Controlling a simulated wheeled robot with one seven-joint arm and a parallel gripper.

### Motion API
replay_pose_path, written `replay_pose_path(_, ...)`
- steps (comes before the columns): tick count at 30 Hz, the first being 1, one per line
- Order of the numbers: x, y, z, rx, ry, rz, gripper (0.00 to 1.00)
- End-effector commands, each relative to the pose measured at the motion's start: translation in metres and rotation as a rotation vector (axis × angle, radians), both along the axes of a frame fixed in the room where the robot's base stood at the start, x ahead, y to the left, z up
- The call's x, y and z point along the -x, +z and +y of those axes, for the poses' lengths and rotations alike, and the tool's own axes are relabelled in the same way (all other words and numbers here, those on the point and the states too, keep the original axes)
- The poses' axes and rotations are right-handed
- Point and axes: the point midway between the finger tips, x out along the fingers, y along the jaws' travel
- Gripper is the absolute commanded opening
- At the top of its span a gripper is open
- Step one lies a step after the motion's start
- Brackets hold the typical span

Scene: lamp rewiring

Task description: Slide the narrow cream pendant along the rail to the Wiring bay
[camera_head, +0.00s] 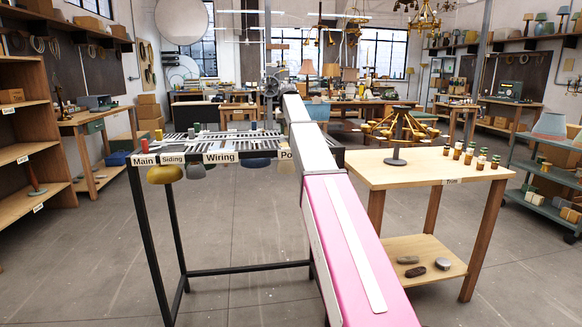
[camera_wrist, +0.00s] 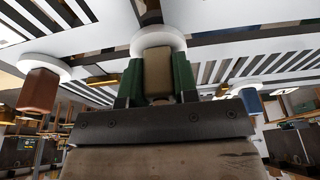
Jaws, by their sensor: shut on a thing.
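My gripper (camera_wrist: 157,82) is shut on a tan-cream block (camera_wrist: 157,66) at a round white disc, with a green finger pad on each side. The block appears to be the upper part of the narrow cream pendant; its shade is hidden from me. In the head view my gripper is over the back of the slotted rail rack (camera_head: 187,149), mostly hidden behind my arm. The Wiring label (camera_head: 221,157) is on the rack's front edge, left of my arm.
A mustard shade (camera_head: 163,174), a grey-green shade (camera_head: 195,171) and a blue shade (camera_head: 256,163) hang under the rack. In the wrist view, a brown block (camera_wrist: 39,88) and a blue block (camera_wrist: 252,102) flank the held one, apart from it. A wooden table (camera_head: 420,174) stands right.

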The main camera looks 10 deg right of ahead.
Motion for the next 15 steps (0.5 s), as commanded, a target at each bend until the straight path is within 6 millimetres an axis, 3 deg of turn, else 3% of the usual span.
replay_pose_path(5,0.0,0.0,0.004,0.0,0.001,0.0,0.07)
replay_pose_path(15,-0.001,0.0,0.033,0.0,0.001,0.0,0.07)
